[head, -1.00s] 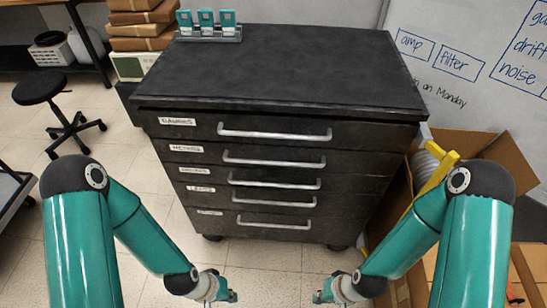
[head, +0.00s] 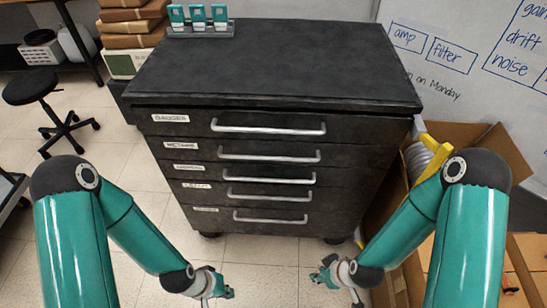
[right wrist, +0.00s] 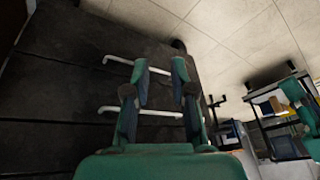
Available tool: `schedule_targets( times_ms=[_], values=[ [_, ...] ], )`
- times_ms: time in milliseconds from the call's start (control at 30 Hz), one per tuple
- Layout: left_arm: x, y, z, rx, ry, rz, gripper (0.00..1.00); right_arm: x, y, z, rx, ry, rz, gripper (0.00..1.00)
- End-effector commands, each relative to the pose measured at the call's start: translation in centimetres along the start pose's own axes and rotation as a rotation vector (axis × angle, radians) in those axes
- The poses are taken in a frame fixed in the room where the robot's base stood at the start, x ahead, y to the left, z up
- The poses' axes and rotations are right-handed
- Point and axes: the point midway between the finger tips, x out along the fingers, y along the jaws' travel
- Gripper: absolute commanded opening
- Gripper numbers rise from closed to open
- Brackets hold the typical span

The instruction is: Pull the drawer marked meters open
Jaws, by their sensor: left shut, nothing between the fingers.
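The black drawer cabinet (head: 170,210) stands in front of me with several drawers, all closed. The drawer marked meters (head: 200,150) looks to be the second from the top; its small label (head: 181,146) is a little blurred. Its silver bar handle (head: 268,157) runs across the front. My left gripper (head: 229,293) is shut and empty, low in front of the cabinet. My right gripper (head: 318,272) is open and empty, low and right of centre, apart from the handles. In the right wrist view its spread fingers (right wrist: 160,72) show before the cabinet front and two handles.
An open cardboard box (head: 480,137) with a cable coil and a yellow object stands close at the cabinet's right. A stool (head: 32,87) is at the left. Teal meters (head: 198,14) stand on the cabinet top. The floor before the cabinet is clear.

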Motion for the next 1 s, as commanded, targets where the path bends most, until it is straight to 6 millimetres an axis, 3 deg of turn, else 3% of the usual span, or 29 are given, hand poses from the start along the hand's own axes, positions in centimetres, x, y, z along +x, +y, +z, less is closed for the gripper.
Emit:
schedule_targets(
  times_ms=[167, 233, 333, 433, 600, 700, 833, 1000],
  values=[
    [3.6, -1.3, 0.0, 0.000, 0.000, 0.000, 0.00, -0.7, 4.5, -6.0, -0.555, 0.158, 0.254, 0.25],
    [6.0, -2.2, 0.0, 0.000, 0.000, 0.000, 0.00, -1.6, 5.8, -9.2, -0.784, 0.215, 0.400, 0.25],
    [10.0, -3.6, 0.0, 0.000, -0.001, 0.000, 0.00, -4.1, 6.3, -14.2, -1.071, 0.298, 0.644, 0.25],
    [13.2, -4.8, 0.0, 0.000, -0.001, 0.000, 0.00, -7.0, 5.2, -17.6, -1.201, 0.386, 0.825, 0.25],
    [16.9, -6.1, -0.1, 0.000, -0.001, 0.000, 0.00, -10.2, 1.9, -20.2, -1.237, 0.547, 0.943, 0.25],
    [17.9, -6.4, -0.1, 0.000, 0.000, 0.000, 0.00, -11.2, 0.4, -20.9, -1.252, 0.601, 0.968, 0.25],
    [18.1, -6.5, -0.1, 0.000, 0.000, 0.000, 0.00, -11.3, -0.5, -21.3, -1.266, 0.624, 0.969, 0.25],
    [17.6, -6.3, -0.1, 0.000, 0.000, 0.000, 0.00, -10.8, -0.2, -22.6, -1.267, 0.623, 0.966, 0.25]
  ],
)
